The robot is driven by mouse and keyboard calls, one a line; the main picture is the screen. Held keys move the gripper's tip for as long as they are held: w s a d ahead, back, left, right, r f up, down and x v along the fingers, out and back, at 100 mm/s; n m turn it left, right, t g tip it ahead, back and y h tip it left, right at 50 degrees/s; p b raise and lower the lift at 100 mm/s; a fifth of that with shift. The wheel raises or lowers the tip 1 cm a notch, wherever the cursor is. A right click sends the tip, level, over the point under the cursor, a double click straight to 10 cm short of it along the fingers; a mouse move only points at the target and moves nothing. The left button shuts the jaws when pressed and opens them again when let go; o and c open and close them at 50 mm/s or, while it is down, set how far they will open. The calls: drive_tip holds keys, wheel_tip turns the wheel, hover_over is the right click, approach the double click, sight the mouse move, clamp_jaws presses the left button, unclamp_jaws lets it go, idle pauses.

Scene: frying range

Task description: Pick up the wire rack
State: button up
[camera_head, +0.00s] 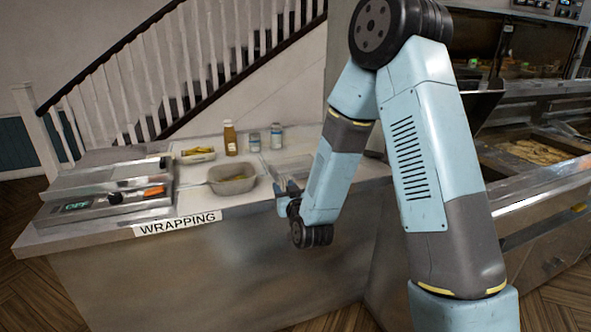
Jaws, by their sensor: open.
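I cannot make out the wire rack with certainty. A flat, pale, thin-edged shape (290,163) lies on the wrapping counter (262,213), behind my gripper and partly hidden by my arm; I cannot tell whether it is the rack. My gripper (280,187) is open at the counter's front edge, right of a grey tub. It is small in view, and I see nothing held between its fingers. I cannot tell whether it touches the counter.
The grey tub (232,186) stands left of my gripper. A yellow-filled tray (198,159), a brown bottle (230,139) and two small jars (265,137) stand behind. A wrapping machine (107,205) fills the counter's left. The frying range (540,185) is at right.

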sight(270, 165)
drive_tip(key=x, duration=1.2)
drive_tip(key=shift+r, duration=0.15)
clamp_jaws()
idle(1.2)
